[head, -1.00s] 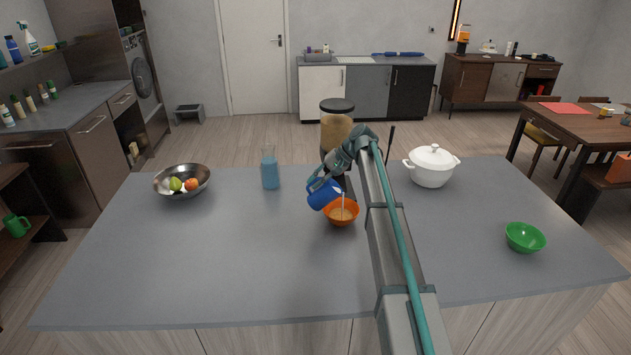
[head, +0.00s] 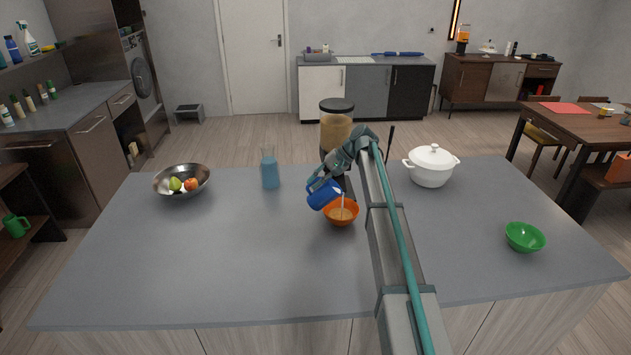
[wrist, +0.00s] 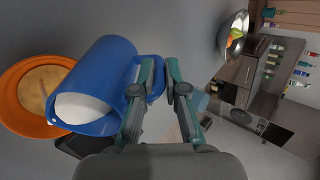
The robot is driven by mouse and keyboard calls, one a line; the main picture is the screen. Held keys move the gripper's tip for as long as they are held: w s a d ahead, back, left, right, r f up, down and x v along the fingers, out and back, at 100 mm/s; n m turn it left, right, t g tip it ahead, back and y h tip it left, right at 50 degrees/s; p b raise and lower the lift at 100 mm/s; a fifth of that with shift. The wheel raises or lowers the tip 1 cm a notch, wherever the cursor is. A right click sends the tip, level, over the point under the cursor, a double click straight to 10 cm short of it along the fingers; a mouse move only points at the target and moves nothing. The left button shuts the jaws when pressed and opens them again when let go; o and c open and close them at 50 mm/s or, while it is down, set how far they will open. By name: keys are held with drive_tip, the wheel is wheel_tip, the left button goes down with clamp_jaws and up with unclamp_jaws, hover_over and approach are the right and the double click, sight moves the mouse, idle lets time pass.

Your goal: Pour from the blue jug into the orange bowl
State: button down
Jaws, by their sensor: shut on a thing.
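The blue jug (head: 324,194) is tilted, with its mouth toward the orange bowl (head: 341,222) on the grey counter. A thin pale streak stands between the jug's lip and the bowl; I cannot tell for sure that it is a stream. In the wrist view the jug (wrist: 105,82) shows white contents at its mouth, which overlaps the edge of the bowl (wrist: 22,118). Tan contents (wrist: 42,85) show in the bowl. My gripper (wrist: 161,72) is shut on the jug's handle side; it also shows in the head view (head: 321,180), partly hidden.
A glass bottle of blue liquid (head: 270,172) and a metal fruit bowl (head: 200,183) stand to the left. A dispenser (head: 335,128) stands behind my gripper. A white pot (head: 431,170) and a green bowl (head: 525,238) are to the right. The front-left counter is clear.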

drive_tip(key=shift+a+r+h+p, duration=0.2)
drive_tip(key=shift+r+h+p, duration=0.1)
drive_tip(key=shift+r+p, duration=0.2)
drive_tip(key=shift+a+r+h, duration=0.2)
drive_tip(key=shift+r+h, duration=0.15)
drive_tip(key=shift+h, duration=0.15)
drive_tip(key=h, duration=0.2)
drive_tip(key=f+h+p, duration=0.1)
drive_tip(key=shift+a+f+h, duration=0.2)
drive_tip(key=shift+a+h, duration=0.2)
drive_tip(key=shift+w+a+r+h+p, duration=0.1)
drive_tip(key=shift+a+r+h+p, duration=0.3)
drive_tip(key=shift+a+r+h, duration=1.1)
drive_tip(key=shift+r+h, duration=0.05)
drive_tip(key=shift+h, duration=0.45)
drive_tip(key=shift+f, duration=0.1)
